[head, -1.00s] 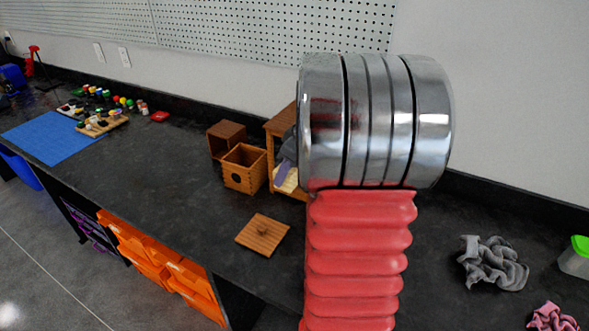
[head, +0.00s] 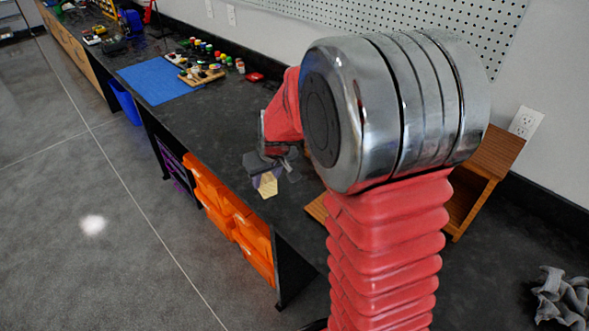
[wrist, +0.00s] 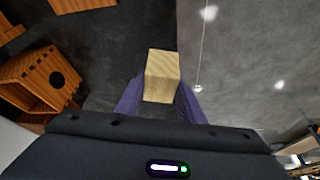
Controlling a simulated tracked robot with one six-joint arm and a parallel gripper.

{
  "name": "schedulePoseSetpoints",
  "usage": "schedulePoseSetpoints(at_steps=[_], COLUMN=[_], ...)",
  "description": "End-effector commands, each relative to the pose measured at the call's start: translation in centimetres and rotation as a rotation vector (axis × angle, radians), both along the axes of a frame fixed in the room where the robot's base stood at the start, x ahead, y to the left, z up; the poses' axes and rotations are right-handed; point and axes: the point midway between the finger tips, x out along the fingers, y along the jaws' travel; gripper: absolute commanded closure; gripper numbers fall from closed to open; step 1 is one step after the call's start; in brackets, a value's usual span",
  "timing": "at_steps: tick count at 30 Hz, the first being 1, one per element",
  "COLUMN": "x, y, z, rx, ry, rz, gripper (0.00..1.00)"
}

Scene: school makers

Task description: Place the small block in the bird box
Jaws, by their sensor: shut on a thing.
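My gripper (head: 262,174) is shut on the small block (head: 267,186), a pale wooden block held near the front edge of the dark bench. In the wrist view the block (wrist: 162,72) sits between the two purple fingertips (wrist: 160,98), with dark bench and grey floor beneath. The bird box (wrist: 38,78), a brown wooden box with a round hole in one face, lies to the left of the block in the wrist view, apart from it. In the head view my arm hides the bird box.
A wooden stand (head: 484,176) stands right of my arm by the wall. A flat wooden piece (head: 317,208) shows beside my arm on the bench. A grey cloth (head: 560,298) lies at right. A blue mat (head: 160,80) and paint jars are farther left; bench between is clear.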

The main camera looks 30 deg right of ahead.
Motion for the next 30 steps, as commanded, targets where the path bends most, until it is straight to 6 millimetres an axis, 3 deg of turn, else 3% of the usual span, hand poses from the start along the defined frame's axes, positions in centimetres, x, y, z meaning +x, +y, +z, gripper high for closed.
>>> schedulePoseSetpoints(at_steps=[3, 9, 30], x=[0.5, 0.7, 0.8], y=[3.6, 7.2, 7.8], z=[-0.7, -1.3, -1.3], rx=[-0.001, 0.000, 0.000], ry=[0.001, 0.001, 0.001], rz=[-0.004, -0.018, -0.025], gripper=[0.92, 0.92, 0.92])
